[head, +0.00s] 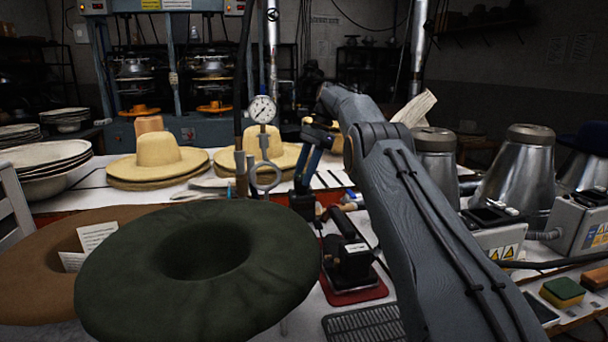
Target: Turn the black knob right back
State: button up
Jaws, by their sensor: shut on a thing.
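My arm reaches from the lower right up to the middle and bends down at its far end. My gripper (305,186) points down behind the black hand iron, with its fingers close together. A small black part (302,205) shows right at the fingertips, and it appears to be the black knob that the fingers are shut on. The knob is small and mostly hidden by the fingers, so its turned position cannot be told. A round pressure gauge (262,109) stands on a thin pipe just left of the gripper.
A dark green felt hat (130,275) fills the front left, over a brown one (30,250). Straw hats (155,158) stand behind. A black iron (350,262) sits on a red pad close in front. Metal cones (515,175) and grey boxes (580,232) stand right.

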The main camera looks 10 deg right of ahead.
jog(key=o, duration=1.1)
jog(key=shift+c, duration=0.2)
jog(key=shift+s+r+p, duration=0.1)
jog(key=shift+p, duration=0.25)
